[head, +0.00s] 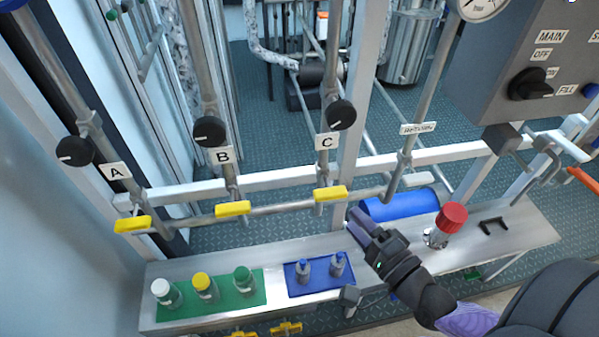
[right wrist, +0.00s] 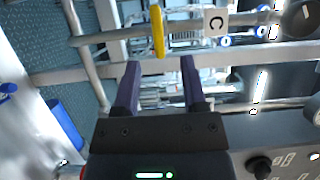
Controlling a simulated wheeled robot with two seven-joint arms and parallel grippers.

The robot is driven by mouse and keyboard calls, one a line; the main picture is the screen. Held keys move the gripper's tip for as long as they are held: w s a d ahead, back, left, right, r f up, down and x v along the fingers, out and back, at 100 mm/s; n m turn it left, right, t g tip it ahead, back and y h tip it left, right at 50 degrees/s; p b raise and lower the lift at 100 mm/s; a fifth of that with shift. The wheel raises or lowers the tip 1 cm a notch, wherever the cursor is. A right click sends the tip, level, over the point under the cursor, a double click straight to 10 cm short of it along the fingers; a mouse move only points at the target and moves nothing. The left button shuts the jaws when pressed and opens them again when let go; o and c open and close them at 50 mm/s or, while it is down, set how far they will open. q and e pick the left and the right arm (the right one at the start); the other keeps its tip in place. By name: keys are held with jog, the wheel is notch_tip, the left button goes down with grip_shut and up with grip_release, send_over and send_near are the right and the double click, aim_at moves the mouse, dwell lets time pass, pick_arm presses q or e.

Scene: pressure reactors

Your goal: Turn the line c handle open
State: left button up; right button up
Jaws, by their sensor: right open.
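The yellow line C handle (head: 330,193) sits low on the pipe under the C label (head: 327,142), lying crosswise to that pipe. In the right wrist view the handle (right wrist: 158,32) stands ahead of the fingers, in line with the gap between them and apart from both. My right gripper (head: 357,224) is open and empty, just below and to the right of the handle in the head view. Its two dark fingers (right wrist: 160,72) show spread in the wrist view. My left gripper is not in view.
Similar yellow handles stand on line B (head: 232,208) and line A (head: 132,224). Black knobs, such as line C's (head: 341,114), sit above. The bench below holds capped bottles on a green mat (head: 226,298), a blue tray (head: 292,284) and a red-capped valve (head: 451,217).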

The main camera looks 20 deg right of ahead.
aim_at(335, 199)
jog(key=w, duration=0.5)
jog(key=w+a, duration=0.1)
jog(key=w, duration=0.2)
jog(key=shift+w+f, duration=0.1)
jog(key=shift+w, duration=0.05)
grip_shut()
